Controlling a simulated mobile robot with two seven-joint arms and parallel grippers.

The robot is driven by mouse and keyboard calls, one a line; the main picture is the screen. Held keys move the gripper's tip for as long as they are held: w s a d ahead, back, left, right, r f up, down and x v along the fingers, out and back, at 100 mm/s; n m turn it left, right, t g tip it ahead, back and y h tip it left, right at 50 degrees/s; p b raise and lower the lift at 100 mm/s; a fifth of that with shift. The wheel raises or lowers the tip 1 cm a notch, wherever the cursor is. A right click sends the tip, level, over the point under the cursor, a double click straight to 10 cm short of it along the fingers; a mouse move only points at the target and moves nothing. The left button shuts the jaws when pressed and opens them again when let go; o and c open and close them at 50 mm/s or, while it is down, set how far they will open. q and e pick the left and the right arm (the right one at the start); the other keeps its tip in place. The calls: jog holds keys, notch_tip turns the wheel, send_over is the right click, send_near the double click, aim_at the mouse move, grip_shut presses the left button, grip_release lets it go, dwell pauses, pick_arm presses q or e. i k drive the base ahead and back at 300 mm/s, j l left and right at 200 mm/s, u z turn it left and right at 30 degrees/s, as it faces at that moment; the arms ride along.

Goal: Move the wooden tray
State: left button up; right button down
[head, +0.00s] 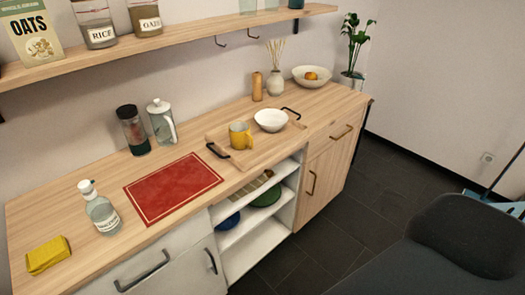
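The wooden tray (252,160) lies on the wooden counter, to the right of the red mat. It has a black handle (218,150) at its left end and another black handle (291,113) at its right end. A yellow mug (240,135) and a white bowl (270,120) stand on the tray. Neither of my grippers shows in the head view.
A dark tumbler (133,131) and glass jug (162,122) stand behind the mat. A dark chair (455,245) stands at the lower right.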

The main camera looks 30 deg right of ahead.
aim_at(266, 145)
jog(key=l+u, duration=0.3)
jog(key=l, duration=0.35)
jog(key=l+u, duration=0.3)
jog(key=l, duration=0.4)
jog(key=k+l+u, duration=0.15)
jog(key=l+u, duration=0.15)
jog(key=l, duration=0.35)
